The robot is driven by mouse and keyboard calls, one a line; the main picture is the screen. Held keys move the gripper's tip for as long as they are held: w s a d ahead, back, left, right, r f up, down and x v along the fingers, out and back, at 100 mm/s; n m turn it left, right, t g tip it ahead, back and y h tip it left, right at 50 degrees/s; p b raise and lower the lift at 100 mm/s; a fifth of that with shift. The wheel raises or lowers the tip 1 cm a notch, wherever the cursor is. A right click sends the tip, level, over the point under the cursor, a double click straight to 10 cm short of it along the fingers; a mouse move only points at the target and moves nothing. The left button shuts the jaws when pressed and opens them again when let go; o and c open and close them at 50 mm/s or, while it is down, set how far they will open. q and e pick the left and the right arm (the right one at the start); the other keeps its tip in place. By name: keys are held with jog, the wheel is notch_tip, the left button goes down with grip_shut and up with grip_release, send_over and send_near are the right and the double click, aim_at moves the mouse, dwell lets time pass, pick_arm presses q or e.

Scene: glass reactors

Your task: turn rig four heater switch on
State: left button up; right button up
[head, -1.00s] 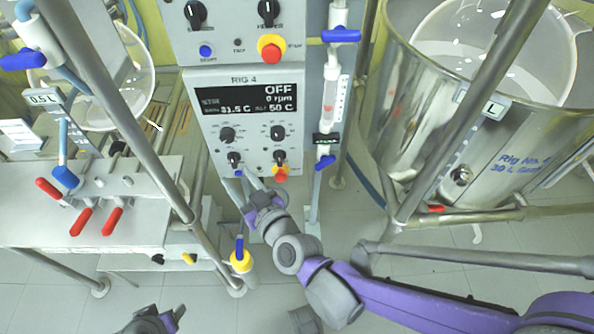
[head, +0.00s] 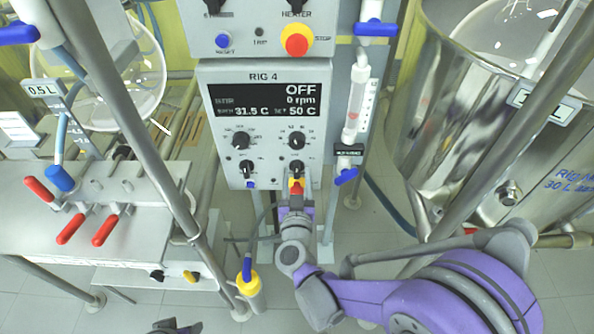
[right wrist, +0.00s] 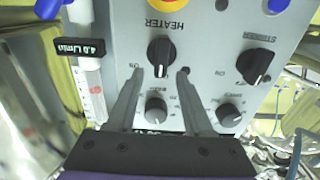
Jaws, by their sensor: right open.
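The rig four control box (head: 220,130) faces me in the head view; its display (head: 265,100) reads OFF, 0 rpm, 31.5 C and set 50 C. The heater switch (head: 297,167) is the black knob at the panel's lower right, just above a red and yellow button. The right wrist view shows this heater switch (right wrist: 160,50) upside down, with the HEATER label above it. My right gripper (right wrist: 160,72) is open, its fingertips on either side of the knob's lower end; contact cannot be told. My left gripper (head: 175,327) shows only partly at the bottom edge.
The stirrer knob (right wrist: 255,66) is beside the heater switch. A flowmeter with a blue valve (head: 347,176) stands right of the box. The red and yellow button (head: 297,185) is close to my right gripper. A steel vessel (head: 470,150) fills the right; metal poles cross the view.

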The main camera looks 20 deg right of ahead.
jog(key=shift+x, duration=1.1)
grip_shut()
jog(key=shift+s, duration=0.1)
jog(key=m, duration=0.4)
jog(key=d+m, duration=0.1)
jog(key=m, duration=0.1)
jog(key=shift+s+f, duration=0.15)
jog(key=shift+f, duration=0.1)
jog(key=m, duration=0.4)
jog(key=m+b, duration=0.1)
jog(key=shift+s+d+f+m, duration=0.1)
jog(key=shift+d+f+m, duration=0.1)
jog(key=shift+f+m, duration=0.2)
